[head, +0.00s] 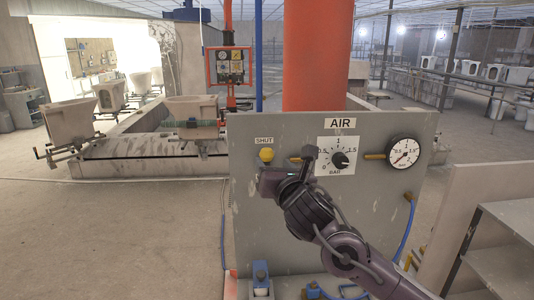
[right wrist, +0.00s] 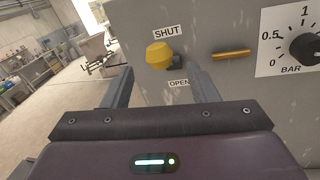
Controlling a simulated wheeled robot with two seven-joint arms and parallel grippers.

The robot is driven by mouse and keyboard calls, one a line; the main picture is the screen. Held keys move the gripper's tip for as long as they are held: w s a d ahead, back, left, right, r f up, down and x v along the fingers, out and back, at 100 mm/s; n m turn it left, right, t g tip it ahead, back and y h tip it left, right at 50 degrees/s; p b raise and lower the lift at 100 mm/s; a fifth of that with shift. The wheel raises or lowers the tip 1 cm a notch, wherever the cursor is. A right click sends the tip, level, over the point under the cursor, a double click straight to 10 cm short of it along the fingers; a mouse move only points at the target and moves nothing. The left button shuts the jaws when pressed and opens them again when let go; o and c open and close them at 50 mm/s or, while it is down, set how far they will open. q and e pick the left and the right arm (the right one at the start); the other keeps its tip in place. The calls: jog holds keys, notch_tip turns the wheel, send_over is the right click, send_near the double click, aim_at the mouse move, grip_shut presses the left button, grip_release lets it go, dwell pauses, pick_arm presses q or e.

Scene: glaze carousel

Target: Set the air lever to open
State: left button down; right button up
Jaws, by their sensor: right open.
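The air lever shows as a yellow knob (right wrist: 159,55) on a dark stub, just under the SHUT label (right wrist: 170,31) on a grey panel. The OPEN label (right wrist: 179,83) is below it, partly hidden by a finger. The knob also shows in the head view (head: 266,155). My right gripper (right wrist: 157,70) is open, its two fingers pointing at the panel. In the right wrist view the knob appears between and just above the fingertips; contact cannot be told. In the head view the right gripper (head: 287,163) is just below and right of the knob. My left gripper is not in view.
The grey panel (head: 380,222) also carries a pressure dial (head: 338,157) and a round gauge (head: 404,153) to the right of the lever. A short brass pipe (right wrist: 231,54) sticks out near the lever. A shelf unit (head: 500,240) stands at right. Floor left of the panel is clear.

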aim_at(269, 157)
jog(key=w+p, duration=0.1)
jog(key=w, duration=0.1)
jog(key=w+a+p, duration=0.1)
jog(key=w, duration=0.2)
jog(key=shift+r, duration=0.2)
jog(key=shift+w+a+f+p, duration=0.2)
jog(key=shift+w+p, duration=0.15)
jog(key=shift+w, duration=0.25)
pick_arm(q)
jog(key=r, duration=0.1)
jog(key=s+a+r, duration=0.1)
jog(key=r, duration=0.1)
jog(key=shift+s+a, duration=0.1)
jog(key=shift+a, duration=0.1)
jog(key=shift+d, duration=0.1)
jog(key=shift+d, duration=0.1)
pick_arm(e)
jog(key=shift+c, duration=0.4)
jog(key=shift+c, duration=1.2)
grip_shut()
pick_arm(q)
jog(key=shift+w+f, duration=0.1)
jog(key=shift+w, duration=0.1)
pick_arm(e)
jog(key=shift+d, duration=0.1)
